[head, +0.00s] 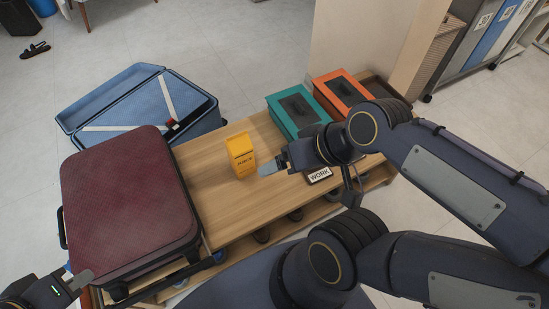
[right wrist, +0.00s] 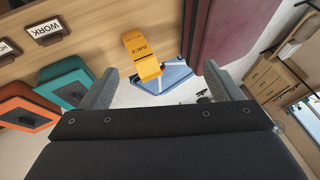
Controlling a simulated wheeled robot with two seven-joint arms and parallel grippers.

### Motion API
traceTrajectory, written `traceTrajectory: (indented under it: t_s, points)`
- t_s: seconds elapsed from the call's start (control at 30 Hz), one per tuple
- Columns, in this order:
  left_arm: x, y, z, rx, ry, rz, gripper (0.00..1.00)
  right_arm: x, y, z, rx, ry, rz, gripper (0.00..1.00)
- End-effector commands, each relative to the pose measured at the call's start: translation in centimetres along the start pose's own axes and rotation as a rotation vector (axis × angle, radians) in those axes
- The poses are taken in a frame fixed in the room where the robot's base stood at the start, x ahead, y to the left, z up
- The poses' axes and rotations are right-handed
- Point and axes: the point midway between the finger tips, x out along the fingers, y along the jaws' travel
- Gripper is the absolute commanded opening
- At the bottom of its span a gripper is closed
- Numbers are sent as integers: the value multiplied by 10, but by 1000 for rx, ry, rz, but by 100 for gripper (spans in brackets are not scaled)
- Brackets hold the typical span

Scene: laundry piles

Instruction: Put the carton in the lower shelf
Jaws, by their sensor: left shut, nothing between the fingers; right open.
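The yellow carton (head: 241,155) stands upright on the wooden bench top (head: 222,205), near its middle. It also shows in the right wrist view (right wrist: 140,55), ahead between my fingers and not touched. My right gripper (head: 271,167) is open and empty just right of the carton in the head view; its two fingers stand apart in the wrist view (right wrist: 160,75). My left gripper (head: 80,279) is shut and empty at the bottom left, by the red suitcase. The lower shelf (head: 276,229) runs under the bench top, partly hidden, with dark shoes on it.
A closed dark red suitcase (head: 125,205) covers the bench's left end. An open blue suitcase (head: 140,105) lies behind it. A teal box (head: 285,121) and an orange box (head: 335,96) stand at the back right. A WORK sign (head: 320,175) sits near the front edge.

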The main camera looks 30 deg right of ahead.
Motion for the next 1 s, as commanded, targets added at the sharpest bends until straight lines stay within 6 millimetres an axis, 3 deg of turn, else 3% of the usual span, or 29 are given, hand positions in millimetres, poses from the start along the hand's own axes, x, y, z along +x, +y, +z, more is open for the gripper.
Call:
traceTrajectory:
  t_s: [0.13,0.27,0.6,0.8,1.0]
  points:
    - [-1,1,-1,0,0,0,0,13,1,-26,12,-56,-9,85]
    - [-3,1,-1,0,0,0,0,39,3,-56,22,-114,15,85]
    - [-5,2,-3,0,0,0,0,133,10,-118,-35,-200,211,85]
    - [-6,3,-3,0,0,0,0,175,11,-140,-108,-193,329,85]
    - [-5,2,-3,0,0,0,0,192,12,-146,-141,-183,372,85]
